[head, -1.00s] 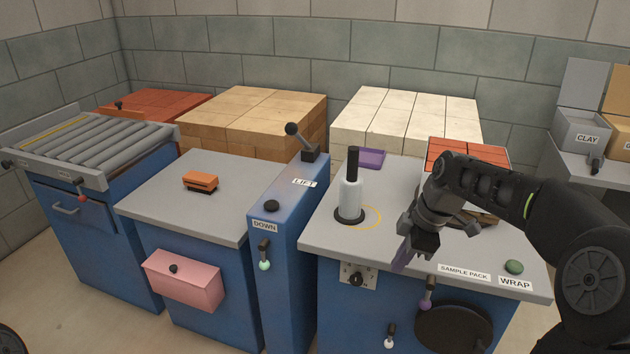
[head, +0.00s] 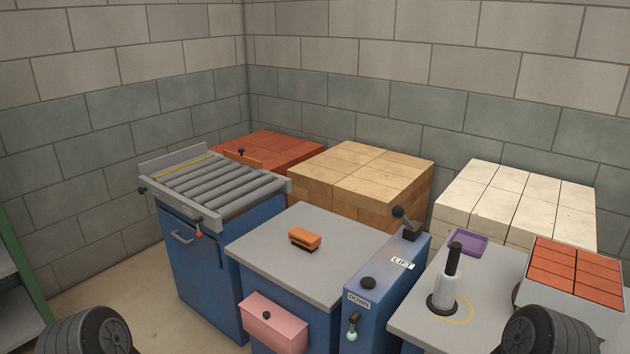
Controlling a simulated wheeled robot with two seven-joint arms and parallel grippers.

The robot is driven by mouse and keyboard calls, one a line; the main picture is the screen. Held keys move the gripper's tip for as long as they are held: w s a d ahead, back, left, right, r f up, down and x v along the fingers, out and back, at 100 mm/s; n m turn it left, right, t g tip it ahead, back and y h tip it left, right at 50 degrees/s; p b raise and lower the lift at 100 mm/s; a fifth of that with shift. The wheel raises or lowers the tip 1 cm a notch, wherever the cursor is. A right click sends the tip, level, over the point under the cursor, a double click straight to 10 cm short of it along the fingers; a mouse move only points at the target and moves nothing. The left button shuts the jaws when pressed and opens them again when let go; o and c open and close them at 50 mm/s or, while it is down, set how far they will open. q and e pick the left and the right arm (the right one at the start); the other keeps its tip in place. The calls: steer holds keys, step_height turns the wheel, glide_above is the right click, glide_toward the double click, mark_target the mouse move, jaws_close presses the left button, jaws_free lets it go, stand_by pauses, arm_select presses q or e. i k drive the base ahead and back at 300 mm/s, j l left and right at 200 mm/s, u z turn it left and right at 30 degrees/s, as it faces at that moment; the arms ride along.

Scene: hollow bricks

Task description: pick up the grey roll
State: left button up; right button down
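A pale grey-white roll (head: 443,295) with a black upper grip stands upright on a black round base on the grey tabletop (head: 408,316) at the lower right of the head view. It is the only roll of this kind in view. Neither gripper is in view. Only dark rounded parts of my own arms show at the bottom left and bottom right corners, well apart from the roll.
A white box of red bricks (head: 575,268) and a purple tray (head: 468,243) stand near the roll. The blue lift post (head: 385,290) with its black-knobbed lever borders the table on the left. Brick stacks (head: 362,178) stand behind.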

mark_target(442, 302)
steer(key=i+z, duration=0.1)
steer(key=z, duration=0.4)
steer(key=j+z, duration=0.15)
steer(key=z, duration=0.35)
steer(key=i+j+z, duration=0.1)
steer(key=z, duration=0.4)
steer(key=j+z, duration=0.15)
steer(key=z, duration=0.35)
steer(key=j+z, duration=0.15)
steer(key=z, duration=0.3)
steer(key=j+z, duration=0.15)
steer(key=j, duration=0.2)
steer(key=k+j+z, duration=0.15)
steer(key=j, duration=0.2)
steer(key=k+j+z, duration=0.2)
steer(key=j, duration=0.2)
steer(key=j+z, duration=0.15)
steer(key=j, duration=0.2)
steer(key=k, duration=0.05)
